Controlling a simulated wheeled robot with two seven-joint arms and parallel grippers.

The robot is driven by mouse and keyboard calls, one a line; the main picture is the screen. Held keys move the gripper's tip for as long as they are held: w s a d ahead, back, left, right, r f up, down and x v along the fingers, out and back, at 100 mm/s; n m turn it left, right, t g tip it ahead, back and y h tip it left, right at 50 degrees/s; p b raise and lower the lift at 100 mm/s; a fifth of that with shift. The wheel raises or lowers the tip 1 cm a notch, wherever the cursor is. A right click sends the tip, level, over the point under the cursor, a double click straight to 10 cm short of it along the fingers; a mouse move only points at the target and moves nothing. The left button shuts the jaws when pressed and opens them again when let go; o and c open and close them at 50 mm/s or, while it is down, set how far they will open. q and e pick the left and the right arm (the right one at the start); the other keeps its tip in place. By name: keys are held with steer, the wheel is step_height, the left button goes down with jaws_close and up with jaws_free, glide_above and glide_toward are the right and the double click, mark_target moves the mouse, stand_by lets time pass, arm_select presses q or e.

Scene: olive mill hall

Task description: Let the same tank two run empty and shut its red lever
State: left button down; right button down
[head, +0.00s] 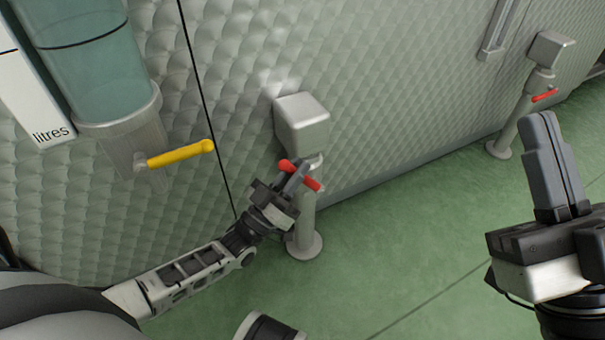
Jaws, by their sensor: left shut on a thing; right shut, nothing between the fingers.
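A red lever (313,185) sits on a pipe stand (306,222) below a grey box-shaped head, near the middle of the head view. My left gripper (295,174) is shut on this red lever, and its fingers hide the lever's middle. A second red lever (545,95) is on a similar stand (517,122) at the upper right, with no gripper on it. My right gripper (544,122) is shut and empty, raised in front at the right. No tank number is readable, so I cannot tell which stand is tank two.
A glass cylinder (85,60) with a yellow lever (180,153) hangs at the upper left, beside a white board marked "litres" (40,115). A quilted silver wall (400,110) runs behind the stands. The green floor (400,230) between my arms is clear.

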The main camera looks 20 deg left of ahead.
arm_select(q)
steer(key=shift+s+a+f+n+t, duration=0.25)
steer(key=shift+a+f+n+t, duration=0.1)
steer(key=shift+t, duration=0.15)
steer(key=c, duration=1.7)
jaws_free()
steer(key=shift+s, duration=0.1)
steer(key=v, duration=1.1)
steer(key=shift+s+a+f, duration=0.1)
steer(key=shift+s+f, duration=0.15)
steer(key=shift+s, duration=0.1)
